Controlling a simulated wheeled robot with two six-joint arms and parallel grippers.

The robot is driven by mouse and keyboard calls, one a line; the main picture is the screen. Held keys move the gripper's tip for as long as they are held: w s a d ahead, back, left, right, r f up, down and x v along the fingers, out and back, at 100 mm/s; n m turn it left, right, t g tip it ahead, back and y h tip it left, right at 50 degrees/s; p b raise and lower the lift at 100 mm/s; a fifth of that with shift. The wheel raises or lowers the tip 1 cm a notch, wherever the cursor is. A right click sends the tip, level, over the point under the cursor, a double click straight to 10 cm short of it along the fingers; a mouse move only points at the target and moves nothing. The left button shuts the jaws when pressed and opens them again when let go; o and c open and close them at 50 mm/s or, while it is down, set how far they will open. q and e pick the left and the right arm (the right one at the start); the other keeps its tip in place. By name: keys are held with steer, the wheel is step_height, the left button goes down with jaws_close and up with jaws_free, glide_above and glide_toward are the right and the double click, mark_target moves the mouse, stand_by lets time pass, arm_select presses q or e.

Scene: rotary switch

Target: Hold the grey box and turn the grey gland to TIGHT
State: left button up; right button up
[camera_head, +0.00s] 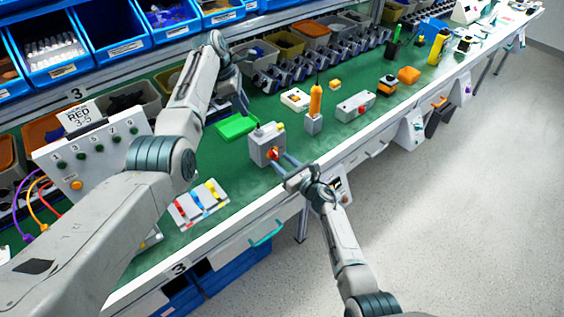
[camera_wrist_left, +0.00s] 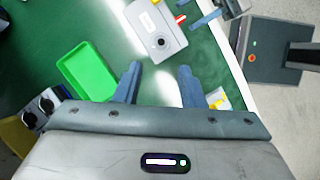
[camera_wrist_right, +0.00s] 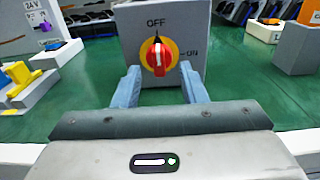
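The grey box (camera_head: 262,150) stands on the green bench top. Its front carries a red rotary knob on a yellow disc (camera_wrist_right: 158,56), with the pointer at OFF and ON to the right. In the left wrist view, the box (camera_wrist_left: 150,22) shows a small round dark-centred fitting (camera_wrist_left: 160,42) on its near side, possibly the gland; no TIGHT mark is readable. My left gripper (camera_wrist_left: 159,68) is open and empty, apart from the box, facing that side. My right gripper (camera_wrist_right: 159,68) is open in front of the knob, its fingertips either side of it; contact cannot be told.
A green tray (camera_head: 236,126) lies left of the box. An orange-topped device (camera_head: 314,108) and a grey button box (camera_head: 355,106) stand to the right. A board with coloured levers (camera_head: 200,203) lies near the bench's front edge. Blue bins line the back.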

steer(key=shift+w+a, duration=0.3)
steer(key=shift+w, duration=0.1)
